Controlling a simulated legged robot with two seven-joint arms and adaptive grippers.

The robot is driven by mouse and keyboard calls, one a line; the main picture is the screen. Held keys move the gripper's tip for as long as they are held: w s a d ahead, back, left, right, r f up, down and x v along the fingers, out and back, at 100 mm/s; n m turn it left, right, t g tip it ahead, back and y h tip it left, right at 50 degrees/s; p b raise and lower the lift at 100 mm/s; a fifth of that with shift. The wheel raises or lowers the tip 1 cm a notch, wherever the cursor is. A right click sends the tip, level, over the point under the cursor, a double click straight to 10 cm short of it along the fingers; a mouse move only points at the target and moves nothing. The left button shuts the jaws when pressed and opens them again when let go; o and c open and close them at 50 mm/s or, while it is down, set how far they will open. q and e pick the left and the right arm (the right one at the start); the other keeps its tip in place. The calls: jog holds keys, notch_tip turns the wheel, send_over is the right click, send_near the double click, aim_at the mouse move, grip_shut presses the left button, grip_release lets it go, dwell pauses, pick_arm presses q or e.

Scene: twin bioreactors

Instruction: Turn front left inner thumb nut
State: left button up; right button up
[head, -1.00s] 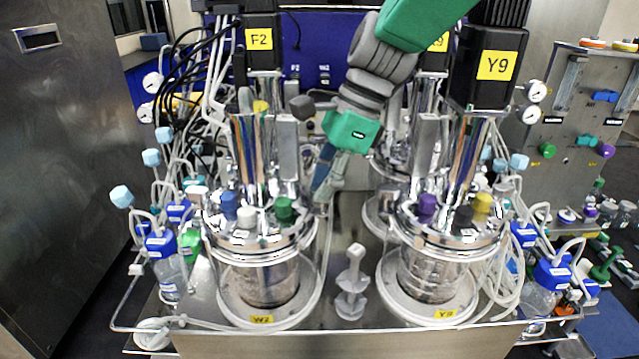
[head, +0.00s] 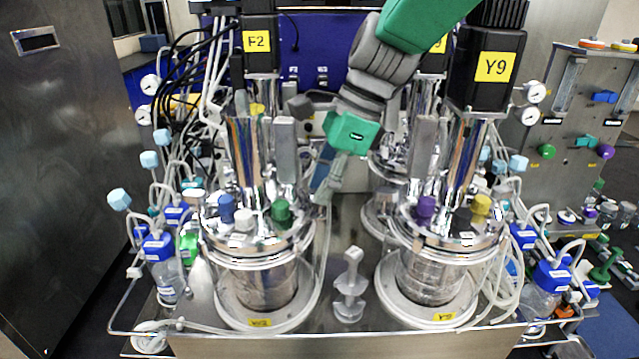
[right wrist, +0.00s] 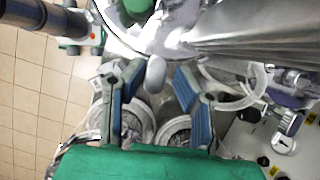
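The front left vessel (head: 262,270) is a glass jar with a shiny metal lid (head: 250,235) carrying blue, white and green caps. My right gripper (head: 326,184) comes down from the upper right and points down at the inner, right-hand edge of this lid. In the right wrist view its two blue-padded fingers (right wrist: 158,76) are apart. A pale grey rounded knob (right wrist: 156,72), probably the thumb nut, shows between the fingertips, with gaps beside it. In the head view the nut is not distinct behind the fingers. My left gripper is not in view.
The front right vessel (head: 430,270) stands to the right, with purple and yellow caps. A grey stand-like piece (head: 349,285) sits between the vessels on the steel tray. Tall motor columns, tubes and bottles crowd both sides.

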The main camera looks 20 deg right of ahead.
jog(key=shift+r, duration=0.1)
jog(key=v, duration=1.1)
jog(key=shift+d+r, duration=0.15)
jog(key=shift+r, duration=0.25)
